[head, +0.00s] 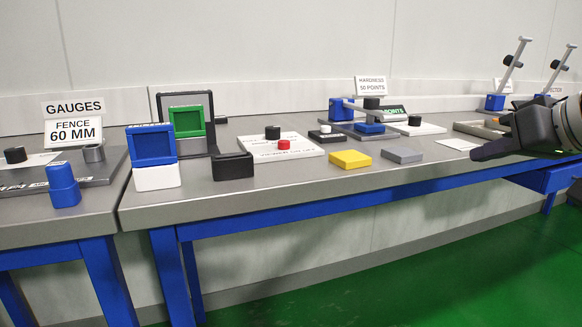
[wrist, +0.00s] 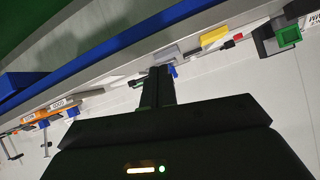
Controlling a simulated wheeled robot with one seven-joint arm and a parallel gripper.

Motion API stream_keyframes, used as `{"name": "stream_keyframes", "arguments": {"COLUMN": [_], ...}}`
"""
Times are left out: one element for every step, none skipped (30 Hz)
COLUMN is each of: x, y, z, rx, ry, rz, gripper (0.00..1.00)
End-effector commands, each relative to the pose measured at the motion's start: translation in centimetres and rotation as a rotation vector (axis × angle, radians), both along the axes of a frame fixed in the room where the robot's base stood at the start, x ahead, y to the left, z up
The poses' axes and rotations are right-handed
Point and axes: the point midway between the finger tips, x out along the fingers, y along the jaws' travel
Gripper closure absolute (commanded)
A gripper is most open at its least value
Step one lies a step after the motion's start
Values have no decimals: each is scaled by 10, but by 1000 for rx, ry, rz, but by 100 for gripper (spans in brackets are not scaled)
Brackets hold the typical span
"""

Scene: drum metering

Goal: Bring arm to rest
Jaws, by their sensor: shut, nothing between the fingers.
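My gripper (head: 480,153) is at the right of the head view, over the bench top near its front edge, pointing left. Its fingers are together with nothing between them. In the wrist view the closed fingers (wrist: 160,74) point toward the bench, which appears turned over. I cannot tell the exact gap between the fingers and the bench top. Part of the arm leaves the head view at the right edge.
The grey bench (head: 300,190) holds a grey block (head: 401,155), a yellow block (head: 350,159), a black box (head: 233,166), a green-framed unit (head: 188,122) and a blue hardness device (head: 343,109). Levered stands (head: 495,102) rise behind my gripper. The green floor in front is clear.

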Motion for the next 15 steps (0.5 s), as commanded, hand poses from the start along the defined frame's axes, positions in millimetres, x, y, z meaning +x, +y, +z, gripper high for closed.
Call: {"name": "stream_keyframes", "arguments": {"x": [-2,-4,-6,-8,-11,-15,-19,-23,-31,-39,-47,-59,-68,-77,-89], "y": [12,17,26,32,39,49,57,65,77,87,96,108,115,122,128], "z": [-8,-15,-24,-32,-40,-52,-62,-73,-89,-102,-117,-137,-152,-166,-183], "rx": [12,19,27,32,35,37,38,36,27,18,4,-20,-42,-63,-93], "ry": [33,56,89,114,140,177,207,238,279,312,345,384,409,430,451], "rz": [-2,-11,-20,-28,-36,-49,-58,-68,-83,-94,-105,-123,-135,-147,-162], "gripper": [100,100,100,100,100,100,100,100,100,100,100,100,100,100,100]}}
